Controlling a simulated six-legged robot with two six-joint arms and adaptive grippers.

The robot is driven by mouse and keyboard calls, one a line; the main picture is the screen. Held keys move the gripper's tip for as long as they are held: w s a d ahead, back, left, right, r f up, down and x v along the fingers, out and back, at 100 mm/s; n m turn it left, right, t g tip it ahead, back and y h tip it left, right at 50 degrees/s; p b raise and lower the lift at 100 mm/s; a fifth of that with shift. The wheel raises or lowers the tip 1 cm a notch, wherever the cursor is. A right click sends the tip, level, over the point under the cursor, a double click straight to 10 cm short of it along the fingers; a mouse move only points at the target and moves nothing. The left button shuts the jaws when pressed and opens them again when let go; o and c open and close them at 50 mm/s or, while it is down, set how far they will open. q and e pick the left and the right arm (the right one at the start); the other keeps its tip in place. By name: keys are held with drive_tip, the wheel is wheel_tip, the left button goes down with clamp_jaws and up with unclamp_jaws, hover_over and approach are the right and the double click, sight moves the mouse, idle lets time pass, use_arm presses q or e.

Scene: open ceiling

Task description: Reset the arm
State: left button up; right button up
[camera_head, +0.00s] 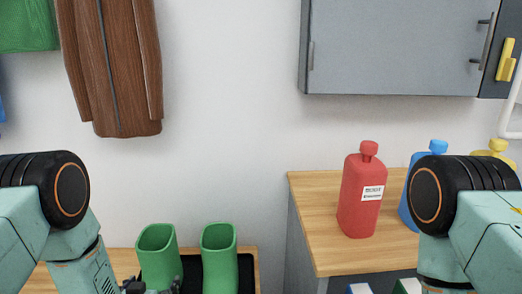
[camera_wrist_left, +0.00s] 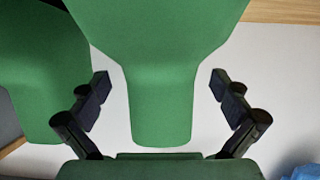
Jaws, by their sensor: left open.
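My left gripper (camera_head: 152,287) shows at the bottom edge of the head view, in front of the left green boot (camera_head: 158,256). In the left wrist view my left gripper (camera_wrist_left: 161,82) is open, its fingers wide apart on both sides of a green boot (camera_wrist_left: 160,110). A gap shows between each finger and the boot, so it is not gripped. A second green boot (camera_wrist_left: 40,75) is at the left of that view. It is the right boot (camera_head: 219,262) in the head view. My right arm enters at the right; its gripper is out of view.
The boots stand on a black tray (camera_head: 246,272) on a wooden surface. A wooden-topped counter (camera_head: 318,225) at right holds a red bottle (camera_head: 362,192), a blue bottle (camera_head: 437,147) and a yellow bottle (camera_head: 497,148). A grey cabinet (camera_head: 390,45) and a brown jacket (camera_head: 115,65) are above.

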use_arm(q)
wheel_tip(320, 180, up, 2)
drive_tip(key=shift+s+r, duration=0.1)
drive_tip(key=shift+s, duration=0.05)
idle(0.3)
